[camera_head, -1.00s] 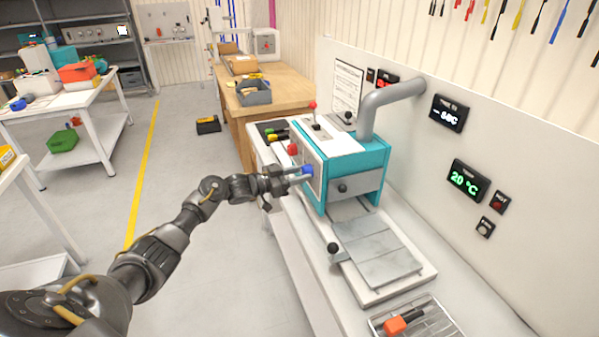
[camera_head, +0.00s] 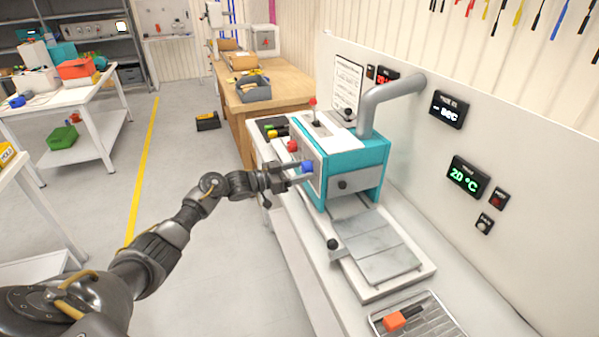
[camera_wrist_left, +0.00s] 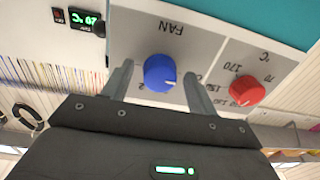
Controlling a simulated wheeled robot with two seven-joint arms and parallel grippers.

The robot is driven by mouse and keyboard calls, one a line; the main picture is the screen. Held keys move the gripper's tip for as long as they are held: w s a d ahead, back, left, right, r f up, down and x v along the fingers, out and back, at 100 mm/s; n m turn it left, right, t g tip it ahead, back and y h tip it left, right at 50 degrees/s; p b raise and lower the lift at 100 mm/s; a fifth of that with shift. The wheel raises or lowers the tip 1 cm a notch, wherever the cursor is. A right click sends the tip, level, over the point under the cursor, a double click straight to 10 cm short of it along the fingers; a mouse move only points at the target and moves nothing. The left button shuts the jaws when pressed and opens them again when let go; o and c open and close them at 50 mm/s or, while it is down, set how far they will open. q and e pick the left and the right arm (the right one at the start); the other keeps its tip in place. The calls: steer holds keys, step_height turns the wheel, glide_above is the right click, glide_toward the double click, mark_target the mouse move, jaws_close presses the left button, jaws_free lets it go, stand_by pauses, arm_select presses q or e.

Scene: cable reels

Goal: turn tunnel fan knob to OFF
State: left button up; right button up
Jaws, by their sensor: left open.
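The fan knob is blue (camera_head: 308,167) and sits on the left-facing panel of the teal and white tunnel machine (camera_head: 358,160). In the left wrist view the blue knob (camera_wrist_left: 160,73) shows under the upside-down word FAN, with a white pointer line toward its right side. My left gripper (camera_head: 298,172) is open, its fingers on either side of the blue knob; a gap shows between each finger and the knob in the left wrist view (camera_wrist_left: 160,85). A red knob (camera_wrist_left: 246,90) with temperature marks is beside it. My right gripper is not in view.
A grey duct (camera_head: 385,100) rises from the machine to the wall. A black-knobbed lever (camera_head: 333,244) and a plate (camera_head: 375,250) are in front. A wire rack (camera_head: 440,318) holds an orange-handled item (camera_head: 394,321).

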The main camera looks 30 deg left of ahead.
arm_select(q)
steer(key=b+v, duration=0.3)
steer(key=v, duration=0.8)
steer(key=shift+d, duration=0.1)
